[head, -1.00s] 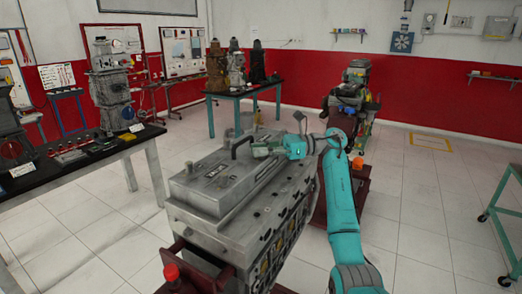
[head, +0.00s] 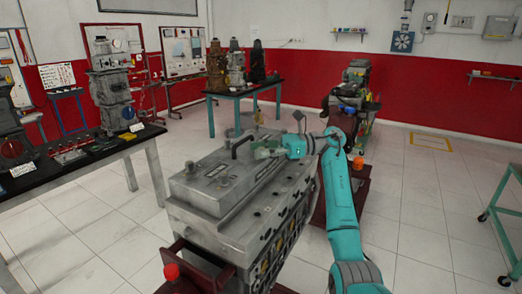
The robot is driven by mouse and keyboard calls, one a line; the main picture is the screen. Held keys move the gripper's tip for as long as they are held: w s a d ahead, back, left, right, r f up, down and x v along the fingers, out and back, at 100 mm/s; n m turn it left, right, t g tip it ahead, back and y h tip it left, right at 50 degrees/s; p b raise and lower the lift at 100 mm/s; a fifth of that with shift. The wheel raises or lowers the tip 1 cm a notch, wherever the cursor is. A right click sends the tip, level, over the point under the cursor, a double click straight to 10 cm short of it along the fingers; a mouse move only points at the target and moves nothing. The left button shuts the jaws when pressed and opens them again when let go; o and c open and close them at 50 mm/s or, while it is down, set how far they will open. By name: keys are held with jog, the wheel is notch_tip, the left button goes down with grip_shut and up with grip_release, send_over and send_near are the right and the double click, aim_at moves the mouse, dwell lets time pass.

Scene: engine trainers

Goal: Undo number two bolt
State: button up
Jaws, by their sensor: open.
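The grey engine block (head: 225,205) stands in the middle of the head view, its cover on top and several small bolts or fittings along its upper face. I cannot tell which bolt is number two, as the marks are too small to read. My gripper (head: 256,152) is over the far part of the engine's top, to the right of the black handle (head: 241,143). It is open, and its fingers point left. Nothing shows between the fingers, though they are small in the picture. Whether the gripper touches the engine top cannot be told.
A black-topped bench (head: 75,162) with engine parts stands at the left. A teal table (head: 244,92) with more engines is at the back. Another engine stand (head: 352,100) is behind my arm. A teal cart (head: 508,222) stands at the right. The tiled floor between is clear.

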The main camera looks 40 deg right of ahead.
jog(key=v, duration=1.2)
